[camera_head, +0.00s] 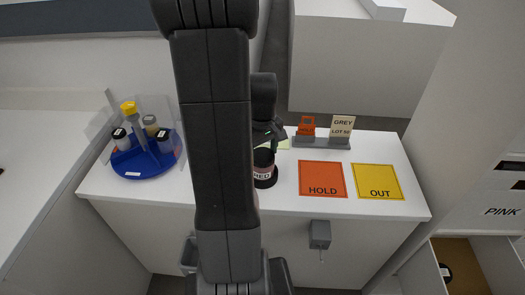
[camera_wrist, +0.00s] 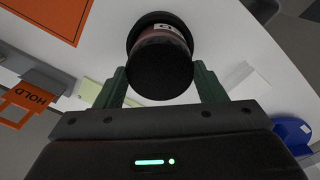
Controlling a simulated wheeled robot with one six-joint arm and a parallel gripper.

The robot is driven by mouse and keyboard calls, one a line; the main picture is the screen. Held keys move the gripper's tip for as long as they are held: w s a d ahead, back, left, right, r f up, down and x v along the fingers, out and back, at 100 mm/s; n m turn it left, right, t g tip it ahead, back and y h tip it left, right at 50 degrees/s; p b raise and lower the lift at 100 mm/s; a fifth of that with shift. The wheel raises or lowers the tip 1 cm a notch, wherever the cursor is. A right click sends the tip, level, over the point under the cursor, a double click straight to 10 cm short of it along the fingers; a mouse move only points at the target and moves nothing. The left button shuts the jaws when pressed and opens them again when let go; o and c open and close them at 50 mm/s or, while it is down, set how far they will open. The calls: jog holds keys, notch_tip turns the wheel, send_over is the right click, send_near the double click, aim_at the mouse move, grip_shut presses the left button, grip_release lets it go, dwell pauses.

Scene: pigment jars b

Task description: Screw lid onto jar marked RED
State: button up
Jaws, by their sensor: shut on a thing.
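The jar (camera_head: 262,172) stands upright near the middle of the white counter, in a round black base (camera_head: 267,183). Its label reads RED, partly hidden by my arm. The wrist view shows the jar's pinkish side (camera_wrist: 158,36) and part of the label. A round black lid (camera_wrist: 160,72) is over the jar's mouth, level with it as far as I can see. My gripper (camera_wrist: 161,70) has its two green fingers on either side of the lid and is shut on it. It comes down from above in the head view (camera_head: 265,143). I cannot tell whether the threads are engaged.
An orange HOLD mat (camera_head: 323,179) and yellow OUT mat (camera_head: 378,182) lie empty to the right. A grey card stand (camera_head: 322,142) is behind them. A blue turntable (camera_head: 133,172) with several containers is at left. An open drawer (camera_head: 455,252) is at lower right.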

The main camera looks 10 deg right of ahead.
aim_at(263, 155)
jog(key=shift+m, duration=0.5)
jog(key=o, duration=1.3)
jog(key=shift+o, duration=0.2)
notch_tip(263, 155, up, 14)
jog(key=shift+f, duration=0.15)
